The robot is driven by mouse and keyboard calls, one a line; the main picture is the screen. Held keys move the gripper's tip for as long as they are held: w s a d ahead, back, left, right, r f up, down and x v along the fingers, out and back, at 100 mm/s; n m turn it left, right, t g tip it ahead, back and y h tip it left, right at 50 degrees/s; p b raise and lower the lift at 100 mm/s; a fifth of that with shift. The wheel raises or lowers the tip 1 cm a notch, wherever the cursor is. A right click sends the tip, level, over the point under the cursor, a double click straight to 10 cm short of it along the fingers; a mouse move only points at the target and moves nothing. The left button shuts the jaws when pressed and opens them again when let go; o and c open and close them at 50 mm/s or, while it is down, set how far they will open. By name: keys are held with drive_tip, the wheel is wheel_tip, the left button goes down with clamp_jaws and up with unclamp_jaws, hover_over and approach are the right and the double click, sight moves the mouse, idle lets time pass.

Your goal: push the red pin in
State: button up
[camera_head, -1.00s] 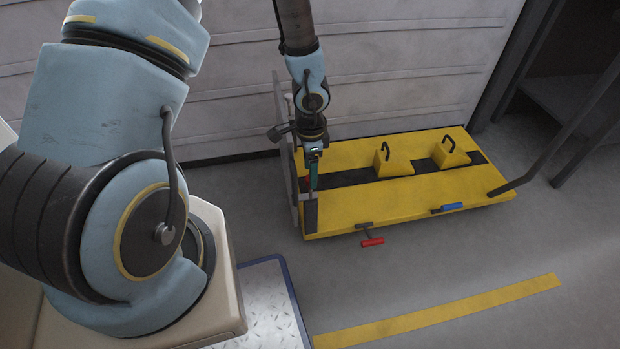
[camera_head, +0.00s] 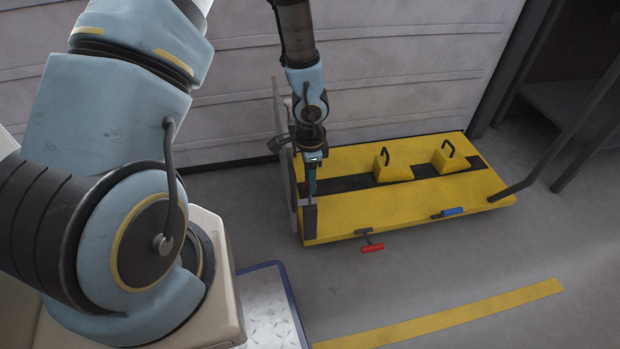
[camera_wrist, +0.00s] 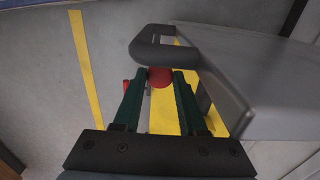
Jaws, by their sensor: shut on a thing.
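The red pin (camera_head: 372,247) has a red cross-handle on a dark stem, which sticks out at the front edge of the yellow lift platform (camera_head: 410,203). My gripper (camera_head: 309,194) is at the platform's left end, well left of the red pin and apart from it. In the wrist view my gripper (camera_wrist: 159,82) has its green fingers shut on a round red knob (camera_wrist: 160,76). A small red patch left of the fingers (camera_wrist: 126,86) looks like the red pin's handle. How the knob is mounted is hidden.
A blue-handled pin (camera_head: 452,211) sits further right on the front edge. A grey plate (camera_wrist: 270,80) and dark grey loop (camera_wrist: 165,45) stand close to my fingers. Yellow blocks with handles (camera_head: 395,168) stand on the platform. The floor in front (camera_head: 420,285) is clear.

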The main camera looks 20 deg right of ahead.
clamp_jaws()
idle(0.7)
wheel_tip(320, 180, down, 5)
drive_tip(key=b, duration=0.4)
drive_tip(key=o, duration=1)
unclamp_jaws()
drive_tip(key=shift+c, duration=0.2)
wheel_tip(320, 180, up, 11)
drive_tip(key=p, duration=0.4)
drive_tip(key=shift+p, duration=0.35)
